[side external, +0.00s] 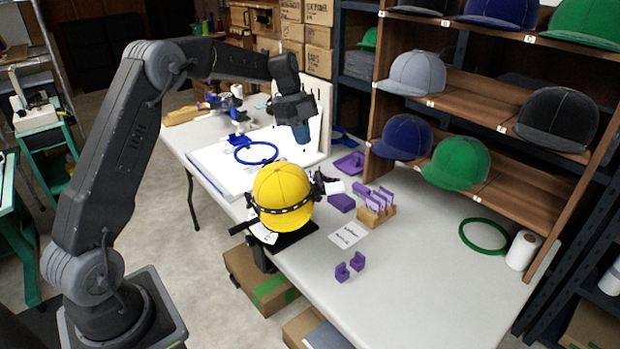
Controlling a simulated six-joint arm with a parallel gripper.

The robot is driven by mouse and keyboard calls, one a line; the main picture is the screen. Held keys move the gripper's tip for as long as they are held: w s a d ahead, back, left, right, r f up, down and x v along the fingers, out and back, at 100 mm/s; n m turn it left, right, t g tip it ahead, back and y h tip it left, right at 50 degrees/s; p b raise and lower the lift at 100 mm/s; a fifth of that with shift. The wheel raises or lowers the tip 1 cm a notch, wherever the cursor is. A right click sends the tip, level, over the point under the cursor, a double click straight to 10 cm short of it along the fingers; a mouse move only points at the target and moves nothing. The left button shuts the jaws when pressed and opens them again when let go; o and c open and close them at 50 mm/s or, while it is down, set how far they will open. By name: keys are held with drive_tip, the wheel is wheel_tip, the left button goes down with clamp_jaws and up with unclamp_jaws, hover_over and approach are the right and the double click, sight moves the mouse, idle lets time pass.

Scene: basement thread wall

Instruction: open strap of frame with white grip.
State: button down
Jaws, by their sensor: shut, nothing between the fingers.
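A yellow cap (281,184) sits on a dark cap frame at the near left edge of the white table. A dark strap with light markings (285,209) runs around the cap's lower front and looks closed around it. Dark clamp parts (317,187) stand at the cap's right side, and a white piece (334,187), possibly the white grip, sticks out beside them. My gripper (303,141) points down above and slightly right of the cap, apart from it. It is shut and holds nothing. The cap hides the frame's far side.
A blue hoop (256,153) lies behind the cap. Purple blocks and a wooden holder (376,214) stand right of it. Two small purple pieces (350,266) lie in front. A green hoop (484,236) and white roll (523,250) are at right. The shelf (470,100) holds caps.

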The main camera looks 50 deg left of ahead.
drive_tip(key=shift+m+h, duration=0.3)
drive_tip(key=shift+m, duration=0.6)
drive_tip(key=f, duration=0.4)
drive_tip(key=w+f, duration=0.1)
drive_tip(key=f, duration=0.3)
drive_tip(key=d+f, duration=0.1)
drive_tip(key=f, duration=0.4)
drive_tip(key=shift+w, duration=0.4)
drive_tip(key=shift+s, duration=0.1)
